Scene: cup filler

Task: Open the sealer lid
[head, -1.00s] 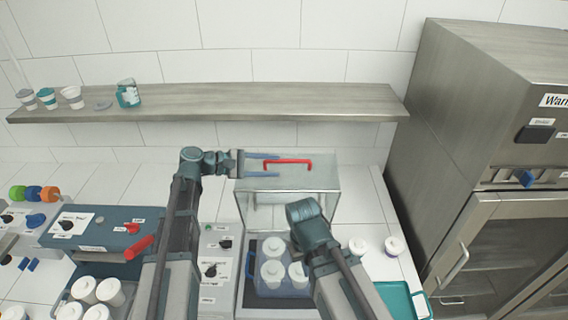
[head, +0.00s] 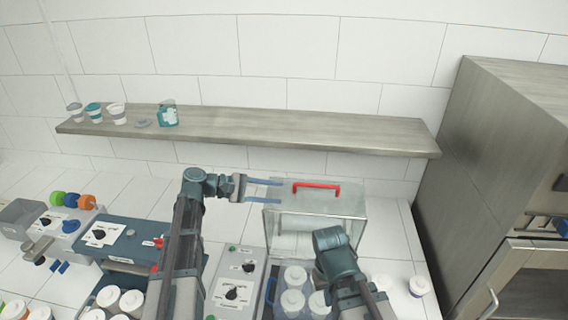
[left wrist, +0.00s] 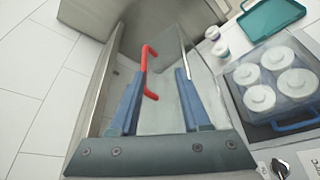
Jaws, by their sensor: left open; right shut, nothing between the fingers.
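The sealer (head: 318,222) is a pale see-through and metal box behind my arms in the head view. Its lid looks shut, with a red bar handle (head: 316,185) on top. My left gripper (head: 282,192) is open and empty. Its two blue fingers point right, with the tips just left of the handle's near end. In the left wrist view the red handle (left wrist: 146,65) shows between the finger lines, nearer the left finger and mostly ahead of the tips. My right arm stands in front of the sealer; its gripper is hidden.
A tray of white lidded cups (head: 293,300) stands before the sealer. A dark teal machine (head: 127,245) and a control box (head: 238,285) are left of it. A steel shelf (head: 300,127) runs along the wall above. A steel cabinet (head: 480,150) stands at right.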

